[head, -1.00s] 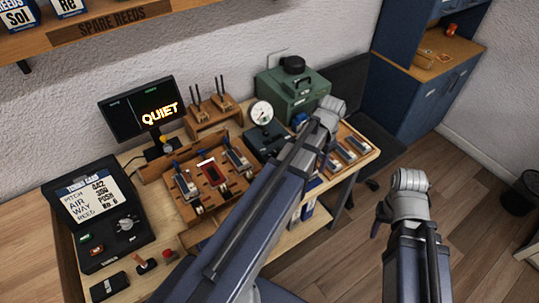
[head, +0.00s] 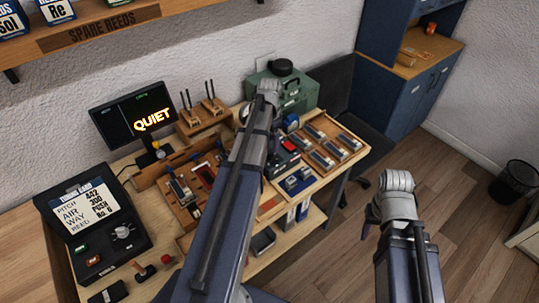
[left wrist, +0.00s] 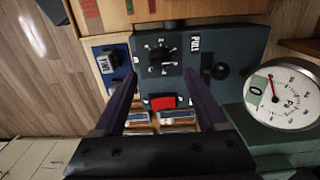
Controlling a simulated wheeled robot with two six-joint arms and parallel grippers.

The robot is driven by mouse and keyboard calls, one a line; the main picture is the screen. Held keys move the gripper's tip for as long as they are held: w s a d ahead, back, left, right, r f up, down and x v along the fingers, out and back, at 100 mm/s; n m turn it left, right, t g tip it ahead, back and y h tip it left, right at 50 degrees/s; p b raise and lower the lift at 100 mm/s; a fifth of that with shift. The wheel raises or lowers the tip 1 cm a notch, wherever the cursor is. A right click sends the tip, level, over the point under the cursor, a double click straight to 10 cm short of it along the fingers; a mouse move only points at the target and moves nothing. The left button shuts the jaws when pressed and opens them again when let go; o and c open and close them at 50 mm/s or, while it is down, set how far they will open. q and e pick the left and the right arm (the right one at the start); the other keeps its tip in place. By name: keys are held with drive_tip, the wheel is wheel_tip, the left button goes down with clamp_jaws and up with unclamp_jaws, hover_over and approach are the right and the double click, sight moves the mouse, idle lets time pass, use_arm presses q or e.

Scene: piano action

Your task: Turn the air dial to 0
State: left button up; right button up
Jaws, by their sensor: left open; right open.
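In the left wrist view, a black round dial (left wrist: 161,57) with white marks around it sits on a dark box (left wrist: 233,42). I take it to be the air dial; its exact setting is too small to read. My left gripper (left wrist: 160,82) is open and empty, with its two fingers pointing at the box on either side of the dial's lower area, apart from the knob. A round white gauge (left wrist: 281,95) with a red needle stands right of the box. In the head view, my left arm hides the dial. My right gripper (head: 375,222) is open, over the floor beside the bench.
A red switch (left wrist: 162,103) and a black knob by a PULL label (left wrist: 219,72) are near the dial. A green case (head: 285,92) stands behind the box. A tuning card (head: 84,209) and a QUIET screen (head: 140,112) are at left. Reed trays (head: 322,155) lie right.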

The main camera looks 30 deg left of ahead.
sight(270, 156)
use_arm(q)
wheel_tip(270, 156, down, 6)
drive_tip(key=b, duration=0.5)
drive_tip(key=shift+r, duration=0.1)
clamp_jaws()
